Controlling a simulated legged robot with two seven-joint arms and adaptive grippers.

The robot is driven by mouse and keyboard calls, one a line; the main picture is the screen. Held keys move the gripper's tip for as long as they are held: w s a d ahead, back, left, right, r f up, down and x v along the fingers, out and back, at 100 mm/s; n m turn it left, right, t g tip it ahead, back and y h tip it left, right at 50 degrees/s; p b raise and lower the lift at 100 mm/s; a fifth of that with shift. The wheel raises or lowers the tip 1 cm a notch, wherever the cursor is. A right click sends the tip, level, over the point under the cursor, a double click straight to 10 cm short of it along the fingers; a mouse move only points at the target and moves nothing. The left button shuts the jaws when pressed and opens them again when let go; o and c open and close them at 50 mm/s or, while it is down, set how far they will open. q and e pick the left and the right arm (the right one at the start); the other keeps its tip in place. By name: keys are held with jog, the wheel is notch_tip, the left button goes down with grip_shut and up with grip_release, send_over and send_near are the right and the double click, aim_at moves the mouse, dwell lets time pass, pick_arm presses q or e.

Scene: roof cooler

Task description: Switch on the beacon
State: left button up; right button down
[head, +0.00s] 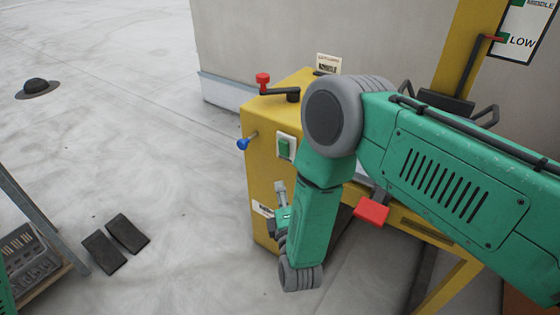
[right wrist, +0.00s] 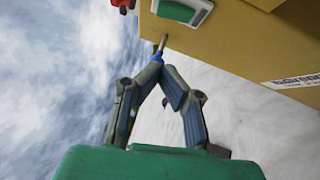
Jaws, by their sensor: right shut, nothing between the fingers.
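No lamp that I can identify as the beacon shows. A yellow cabinet (head: 262,185) carries a green rocker switch (head: 284,149) in a white frame, a blue-tipped lever (head: 243,143) on its left, and a red-knobbed crank (head: 263,80) on top. My right gripper (head: 279,186) is shut and empty in front of the cabinet, below the switch. The green switch (right wrist: 176,11) shows above. My left gripper is not in view.
A red pedal-like part (head: 371,211) sits right of my forearm. A level plate (head: 524,38) reads MIDDLE and LOW. Two dark pads (head: 127,234) lie on the pale floor near a shelf (head: 32,255). A dark round fitting (head: 37,87) stands far left. Open floor lies left of the cabinet.

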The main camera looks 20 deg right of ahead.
jog(key=b, duration=0.3)
send_near(281, 145)
jog(key=w+a, duration=0.3)
jog(key=w, duration=0.2)
jog(key=d, duration=0.1)
jog(key=w+d, duration=0.2)
jog(key=shift+w+d+r, duration=0.2)
jog(key=shift+d+r, duration=0.1)
jog(key=shift+d, duration=0.05)
jog(key=shift+a, duration=0.2)
jog(key=shift+w+d+r+m+g+p, duration=0.2)
jog(key=shift+r+m+g+p, duration=0.1)
jog(key=shift+r+p, duration=0.25)
jog(key=shift+d+f, duration=0.1)
jog(key=shift+f, duration=0.3)
